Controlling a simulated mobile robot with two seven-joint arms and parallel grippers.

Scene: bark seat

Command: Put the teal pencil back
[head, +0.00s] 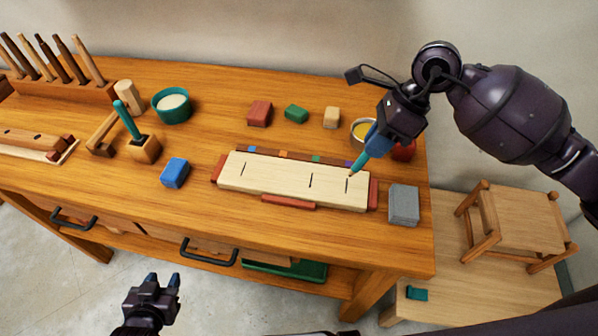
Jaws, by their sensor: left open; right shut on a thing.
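The teal pencil (360,163) is in my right gripper (374,139), which is shut on it. The pencil tilts tip-down, its tip at or just above the right-hand dark mark on the pale board (275,180); I cannot tell whether it touches. A small wooden block (146,149) stands at the left with a thick teal stick (127,119) upright in it. My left gripper (161,281) is open and empty, low in front of the bench.
A blue block (174,172), teal bowl (172,105), mallet (129,96) and several coloured blocks stand around the board. A yellow-filled cup (362,130) and a red thing (403,151) are close to my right gripper. A grey block (404,205) lies at the right edge.

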